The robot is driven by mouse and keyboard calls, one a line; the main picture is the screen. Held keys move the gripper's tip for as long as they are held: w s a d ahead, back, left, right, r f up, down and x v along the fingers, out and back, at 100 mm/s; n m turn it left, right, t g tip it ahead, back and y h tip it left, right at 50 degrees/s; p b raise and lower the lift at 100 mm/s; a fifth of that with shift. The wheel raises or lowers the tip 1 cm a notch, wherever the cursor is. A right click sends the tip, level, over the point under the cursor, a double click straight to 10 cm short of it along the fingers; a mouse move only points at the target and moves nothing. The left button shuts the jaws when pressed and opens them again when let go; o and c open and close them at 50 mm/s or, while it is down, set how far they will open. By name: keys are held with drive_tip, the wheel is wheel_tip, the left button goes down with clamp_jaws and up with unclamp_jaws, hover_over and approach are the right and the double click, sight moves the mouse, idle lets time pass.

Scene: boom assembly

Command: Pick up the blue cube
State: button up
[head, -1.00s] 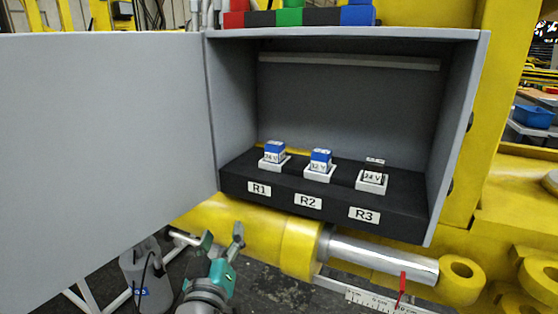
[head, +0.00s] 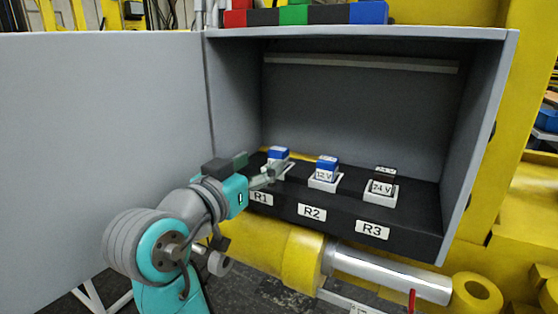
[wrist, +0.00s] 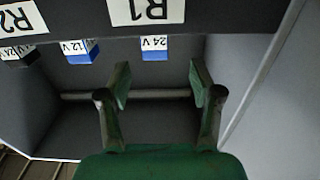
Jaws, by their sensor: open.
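A blue cube with a white front label (head: 278,154) sits in the white socket at R1 in the grey cabinet. It also shows, labelled 24 V, in the wrist view (wrist: 154,54). A second blue cube, labelled 12 V (head: 326,164), sits in the R2 socket; it shows in the wrist view too (wrist: 83,54). Another blue block (head: 367,12) ends a coloured row on the cabinet top. My gripper (head: 262,171) is open and empty, in front of the R1 place. Its fingers partly hide the R1 socket. The wrist view shows a gap between the fingers (wrist: 158,82).
A dark cube labelled 24 V (head: 383,177) sits in the R3 socket. The black shelf (head: 340,222) carries the R1, R2 and R3 labels. The open grey door (head: 100,130) stands at left, the cabinet's side wall (head: 480,140) at right. A yellow cylinder (head: 270,252) lies below.

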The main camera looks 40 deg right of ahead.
sight(274, 154)
drive_tip(key=shift+s+x, duration=0.15)
drive_tip(key=shift+x, duration=1.6)
drive_tip(key=shift+s+x, duration=0.15)
drive_tip(key=shift+x, duration=1.65)
drive_tip(key=shift+d+r, duration=0.1)
drive_tip(key=shift+r, duration=0.05)
clamp_jaws()
